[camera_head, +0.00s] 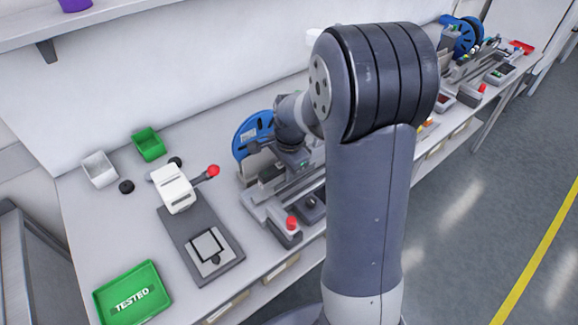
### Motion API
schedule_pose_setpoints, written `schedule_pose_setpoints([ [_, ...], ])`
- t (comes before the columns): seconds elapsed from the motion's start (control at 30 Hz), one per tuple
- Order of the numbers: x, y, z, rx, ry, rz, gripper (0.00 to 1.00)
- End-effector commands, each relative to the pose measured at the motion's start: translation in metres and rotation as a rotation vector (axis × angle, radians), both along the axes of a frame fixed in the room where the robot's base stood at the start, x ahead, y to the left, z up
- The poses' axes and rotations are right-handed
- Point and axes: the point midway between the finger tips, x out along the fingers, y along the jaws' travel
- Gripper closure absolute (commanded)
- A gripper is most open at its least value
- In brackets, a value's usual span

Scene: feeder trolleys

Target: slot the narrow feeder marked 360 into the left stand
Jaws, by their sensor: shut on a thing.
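A feeder with a large blue reel (250,133) is at the left side of my wrist, over the nearer grey stand (257,208). A pale label shows on the reel, too small to read. My gripper (264,147) is shut on this feeder; its fingertips are small and partly lost against the dark parts. The stand's rails run under and to the right of the wrist. My arm hides the right part of the stand, so I cannot tell whether the feeder touches it or is seated in a slot.
A red-button box (288,231) stands at the bench front. Left of it are a white press with a red knob (175,187), a green TESTED tray (131,294), and small green (148,144) and white (99,168) bins. Another station with blue reels (463,38) stands far right.

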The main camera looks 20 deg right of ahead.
Motion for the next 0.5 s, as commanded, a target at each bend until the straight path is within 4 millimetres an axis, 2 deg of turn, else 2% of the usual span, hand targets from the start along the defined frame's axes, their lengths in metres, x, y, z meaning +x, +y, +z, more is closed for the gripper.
schedule_pose_setpoints([
  [0.33,-0.0026,0.008,0.0004,-0.002,-0.002,0.002,1.0],
  [0.37,-0.0024,0.0074,0.0004,-0.002,-0.002,0.002,0.76],
  [0.5,-0.0023,0.0069,0.0003,-0.002,-0.002,0.001,0.64],
])
